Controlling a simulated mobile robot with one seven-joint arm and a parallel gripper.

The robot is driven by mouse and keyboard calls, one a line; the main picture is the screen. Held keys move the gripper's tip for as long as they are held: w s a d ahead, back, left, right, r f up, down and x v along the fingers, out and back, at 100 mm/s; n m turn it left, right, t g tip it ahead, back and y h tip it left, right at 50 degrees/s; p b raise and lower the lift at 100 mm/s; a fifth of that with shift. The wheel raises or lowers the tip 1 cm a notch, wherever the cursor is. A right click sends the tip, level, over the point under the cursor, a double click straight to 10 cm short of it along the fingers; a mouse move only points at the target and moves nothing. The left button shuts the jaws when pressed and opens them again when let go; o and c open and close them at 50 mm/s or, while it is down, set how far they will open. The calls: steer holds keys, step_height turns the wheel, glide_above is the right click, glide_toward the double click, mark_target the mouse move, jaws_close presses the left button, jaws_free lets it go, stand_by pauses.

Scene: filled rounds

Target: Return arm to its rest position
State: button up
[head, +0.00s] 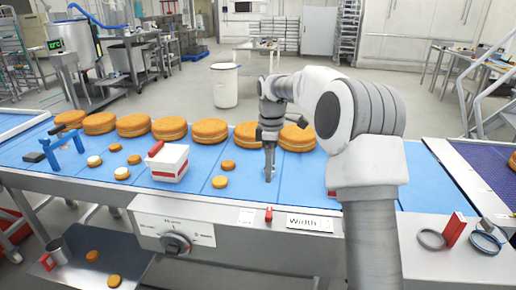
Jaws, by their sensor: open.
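My gripper (269,172) points down over the blue conveyor belt (235,197), right of the small round cakes. It is open, and nothing shows between its fingers. My arm reaches in from the lower right, bends at a large elbow and hangs down at the wrist. It hides part of the belt's right side. I cannot tell whether the fingertips touch the belt.
Large round cakes (170,128) line the belt's far side, close behind my gripper. A white and red box (170,163), small cakes (220,182) and a blue stand (65,143) are to the left. A red-handled ring (432,238) lies right of my arm.

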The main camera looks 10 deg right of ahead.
steer(key=s+r+m+t+h, duration=0.1)
steer(key=s+r+m, duration=0.2)
steer(key=s+r, duration=0.4)
steer(key=s+r+m+t, duration=0.25)
steer(key=s+r, duration=0.25)
steer(key=s, duration=0.4)
steer(key=s+f+m+t, duration=0.1)
steer(key=s+m, duration=0.3)
steer(key=s, duration=0.5)
steer(key=s+f+m+t+y, duration=0.1)
steer(key=s+m, duration=0.4)
steer(key=s, duration=0.5)
steer(key=shift+s+f, duration=0.2)
steer(key=shift+f, duration=0.65)
